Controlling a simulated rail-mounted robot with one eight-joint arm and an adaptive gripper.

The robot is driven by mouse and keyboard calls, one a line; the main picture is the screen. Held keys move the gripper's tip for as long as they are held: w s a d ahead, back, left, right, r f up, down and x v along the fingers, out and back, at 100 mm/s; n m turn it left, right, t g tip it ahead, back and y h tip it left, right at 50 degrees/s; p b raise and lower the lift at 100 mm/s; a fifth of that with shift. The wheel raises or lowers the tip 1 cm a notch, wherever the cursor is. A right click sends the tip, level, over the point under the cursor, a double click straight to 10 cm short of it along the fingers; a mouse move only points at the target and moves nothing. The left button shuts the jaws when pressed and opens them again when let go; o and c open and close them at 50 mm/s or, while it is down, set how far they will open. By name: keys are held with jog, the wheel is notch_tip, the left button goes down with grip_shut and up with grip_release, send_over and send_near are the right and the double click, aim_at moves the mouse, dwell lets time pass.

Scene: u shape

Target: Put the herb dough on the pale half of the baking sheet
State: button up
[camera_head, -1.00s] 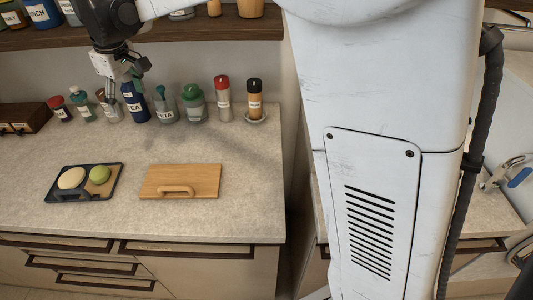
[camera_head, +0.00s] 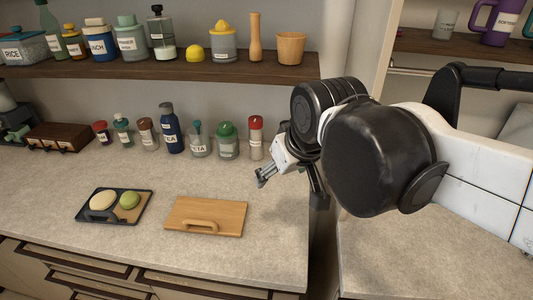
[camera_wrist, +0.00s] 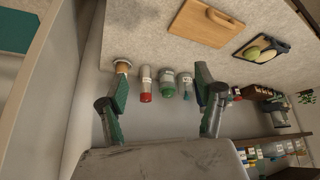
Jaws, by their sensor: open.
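The baking sheet (camera_head: 84,215) is a small dark tray with a tan, pale area on its right side, on the left part of the counter. The green herb dough (camera_head: 129,200) lies on the sheet's right side, seemingly on the pale area; its exact edge is hard to tell. A cream dough (camera_head: 103,200) lies left of it on the dark side. The sheet also shows in the wrist view (camera_wrist: 240,55), with both doughs. My gripper (camera_head: 264,177) is open and empty, above the counter's right end, well right of the sheet. Its two fingers (camera_wrist: 160,103) stand wide apart.
A wooden board with a handle (camera_head: 220,208) lies right of the sheet. Jars and bottles, including a red-capped shaker (camera_head: 256,140) and green-lidded jar (camera_head: 228,143), line the wall. A shelf (camera_head: 180,67) hangs above. The counter front is clear.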

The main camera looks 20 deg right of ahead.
jog(key=s+d+f+m+t, duration=0.1)
jog(key=s+d+f, duration=0.2)
jog(key=s+f, duration=0.1)
jog(key=shift+s+m, duration=0.4)
jog(key=shift+s, duration=0.4)
jog(key=shift+f, duration=0.1)
notch_tip(320, 180, down, 4)
jog(key=b, duration=0.4)
jog(key=shift+f, duration=0.15)
